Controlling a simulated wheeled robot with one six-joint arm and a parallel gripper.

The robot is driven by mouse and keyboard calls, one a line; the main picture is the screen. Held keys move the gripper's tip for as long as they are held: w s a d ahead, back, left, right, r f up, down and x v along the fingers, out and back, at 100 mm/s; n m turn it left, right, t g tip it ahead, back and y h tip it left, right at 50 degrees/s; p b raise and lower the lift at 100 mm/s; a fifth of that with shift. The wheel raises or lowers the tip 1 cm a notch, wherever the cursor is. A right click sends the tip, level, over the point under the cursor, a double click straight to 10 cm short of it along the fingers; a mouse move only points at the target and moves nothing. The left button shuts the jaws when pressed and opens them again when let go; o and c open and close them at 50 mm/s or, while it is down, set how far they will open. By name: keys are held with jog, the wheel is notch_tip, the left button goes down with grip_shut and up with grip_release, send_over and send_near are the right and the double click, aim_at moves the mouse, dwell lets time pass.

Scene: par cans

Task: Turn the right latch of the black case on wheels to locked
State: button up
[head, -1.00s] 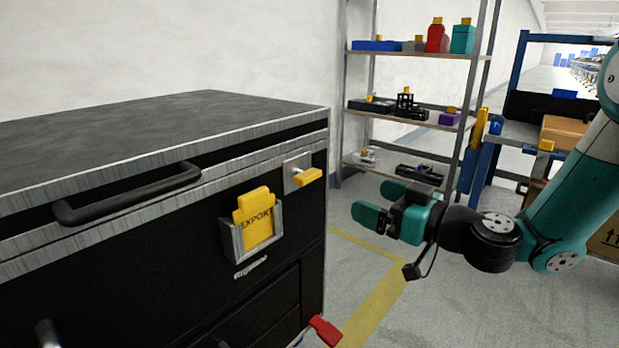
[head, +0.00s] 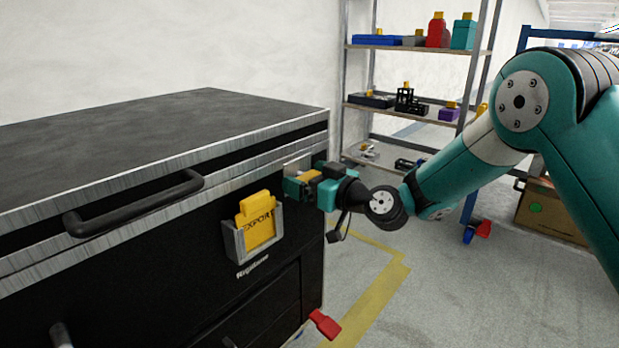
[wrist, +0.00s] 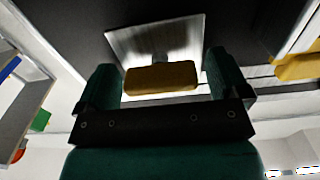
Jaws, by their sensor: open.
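The black case (head: 120,110) fills the left of the head view, with a metal-edged lid and a dark handle. Its right latch is a yellow lever on a metal plate near the right end of the front. In the head view my gripper (head: 302,180) is at this latch and covers much of it. In the wrist view the yellow latch (wrist: 161,78) lies crosswise between the two green fingers of my gripper (wrist: 163,82), in front of its metal plate (wrist: 160,36). The fingers are open, with one at each end of the lever. I cannot tell whether either touches it.
A holder with a yellow EXPORT card (head: 257,220) sits on the case front, left of my gripper. A red caster pedal (head: 324,324) sticks out at the case's bottom right. A shelf rack (head: 420,105) stands behind.

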jog(key=c, duration=0.9)
jog(key=shift+c, duration=0.2)
jog(key=shift+m, duration=0.3)
jog(key=m+p, duration=0.1)
jog(key=m, duration=0.2)
jog(key=m+p, duration=0.2)
jog(key=m, duration=0.3)
jog(key=shift+r, duration=0.1)
jog(key=m+p, duration=0.4)
jog(key=m, duration=0.1)
jog(key=shift+m+p, duration=1.15)
jog(key=shift+m, duration=0.95)
jog(key=shift+f, duration=0.2)
